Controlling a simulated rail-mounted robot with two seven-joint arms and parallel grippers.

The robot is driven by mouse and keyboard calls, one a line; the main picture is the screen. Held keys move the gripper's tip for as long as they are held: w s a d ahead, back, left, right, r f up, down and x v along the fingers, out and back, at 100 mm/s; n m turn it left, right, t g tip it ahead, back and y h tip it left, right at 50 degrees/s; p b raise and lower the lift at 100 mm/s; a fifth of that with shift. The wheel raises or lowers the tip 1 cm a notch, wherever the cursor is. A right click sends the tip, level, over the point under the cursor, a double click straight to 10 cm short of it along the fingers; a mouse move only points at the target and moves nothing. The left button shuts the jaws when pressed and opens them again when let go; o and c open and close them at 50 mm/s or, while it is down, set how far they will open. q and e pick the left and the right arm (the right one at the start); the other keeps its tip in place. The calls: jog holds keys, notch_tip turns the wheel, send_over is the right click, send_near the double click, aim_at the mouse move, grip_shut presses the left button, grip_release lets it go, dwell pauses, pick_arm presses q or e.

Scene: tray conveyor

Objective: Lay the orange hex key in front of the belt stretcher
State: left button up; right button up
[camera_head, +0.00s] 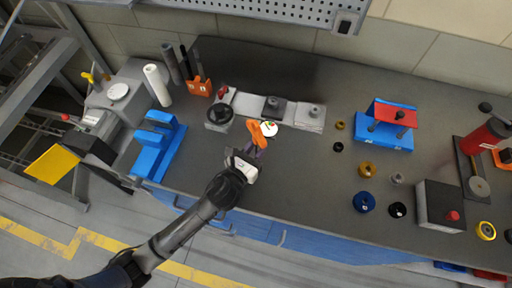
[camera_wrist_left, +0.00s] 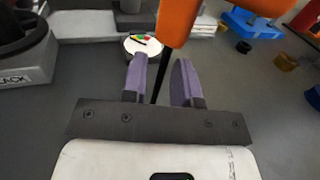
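The orange hex key (camera_head: 256,134) has a thick orange handle and a thin black shaft. In the left wrist view, its handle (camera_wrist_left: 180,20) rises from between the fingertips and its shaft runs back between the fingers. My left gripper (camera_head: 252,151) appears shut on it, over the front part of the bench. The likely belt stretcher is a long silver-grey rail (camera_head: 309,117) with a dark block and knobs, just behind the key. No label confirms it. A white disc (camera_head: 269,129) with coloured marks is beside the key, partly covered. My right gripper is out of view.
A box with a black round top (camera_head: 219,114) is left of the key. A blue fixture (camera_head: 158,148) stands farther left, and a blue-and-red stand (camera_head: 383,132) is right. Several small rings and knobs lie right of centre. The grey bench top (camera_head: 305,180) is clear at front centre.

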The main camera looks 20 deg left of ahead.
pick_arm(q)
jog(key=shift+o, duration=0.3)
jog(key=shift+r, duration=0.25)
jog(key=s, duration=0.4)
jog(key=s+a, duration=0.1)
jog(key=s, duration=0.3)
jog(key=s+a, duration=0.1)
jog(key=s, duration=0.2)
jog(key=shift+s+a, duration=0.1)
jog(key=shift+s, duration=0.3)
jog(key=shift+p, duration=0.3)
